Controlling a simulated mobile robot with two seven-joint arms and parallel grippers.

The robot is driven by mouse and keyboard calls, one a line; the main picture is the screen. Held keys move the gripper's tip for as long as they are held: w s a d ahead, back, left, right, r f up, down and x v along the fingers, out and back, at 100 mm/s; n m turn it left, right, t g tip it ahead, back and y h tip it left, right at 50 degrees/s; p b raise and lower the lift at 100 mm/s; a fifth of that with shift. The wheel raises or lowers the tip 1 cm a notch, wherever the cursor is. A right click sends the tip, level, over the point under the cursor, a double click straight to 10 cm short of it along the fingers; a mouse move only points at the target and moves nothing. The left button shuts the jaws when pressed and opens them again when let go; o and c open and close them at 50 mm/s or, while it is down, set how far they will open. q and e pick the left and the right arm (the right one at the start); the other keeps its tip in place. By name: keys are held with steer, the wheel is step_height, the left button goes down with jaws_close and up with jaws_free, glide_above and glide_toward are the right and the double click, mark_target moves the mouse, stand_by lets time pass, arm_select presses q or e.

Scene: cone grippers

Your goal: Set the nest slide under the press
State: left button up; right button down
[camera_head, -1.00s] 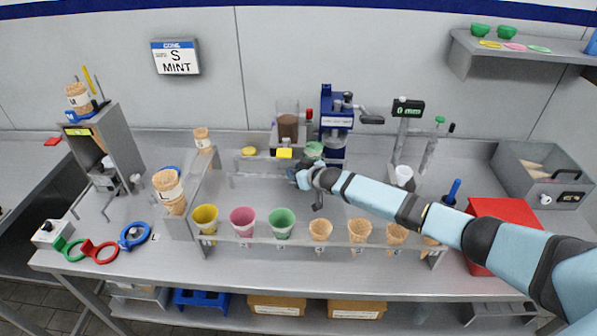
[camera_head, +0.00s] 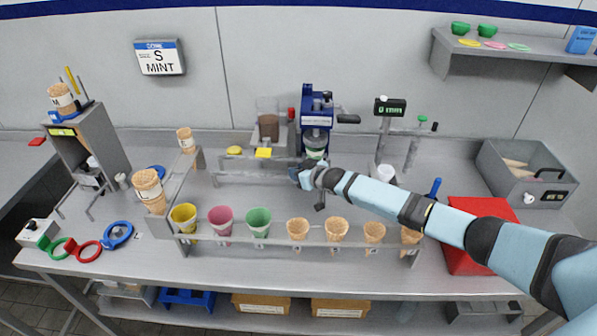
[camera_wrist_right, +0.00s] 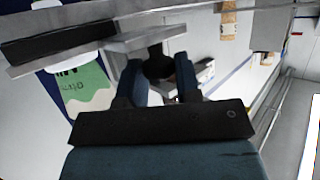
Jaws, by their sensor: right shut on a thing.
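The press (camera_head: 317,108) is a dark blue machine with a lever at the back of the bench. A green and white cup (camera_head: 315,154) sits directly below its head; in the wrist view the cup (camera_wrist_right: 88,88) shows a label at the left. The grey nest slide (camera_wrist_right: 140,42) shows as a plate with a dark knob (camera_wrist_right: 159,68). My right gripper (camera_head: 304,175) is shut on this knob, just in front of the cup; its fingers (camera_wrist_right: 160,85) flank the knob in the wrist view. My arm partly hides the slide in the head view. My left gripper is not in view.
A front rack (camera_head: 275,243) holds coloured cups and several waffle cones. A grey rail (camera_head: 245,177) with yellow pads runs left of the press. A red box (camera_head: 478,208) and a grey bin (camera_head: 522,185) stand at the right. The bench between rail and rack is mostly clear.

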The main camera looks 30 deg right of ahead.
steer(key=shift+d+f, duration=0.1)
steer(key=shift+d, duration=0.1)
steer(key=c, duration=0.9)
jaws_free()
steer(key=shift+s+d, duration=0.1)
steer(key=shift+o, duration=0.2)
steer(key=b+v, duration=0.1)
steer(key=v, duration=1.3)
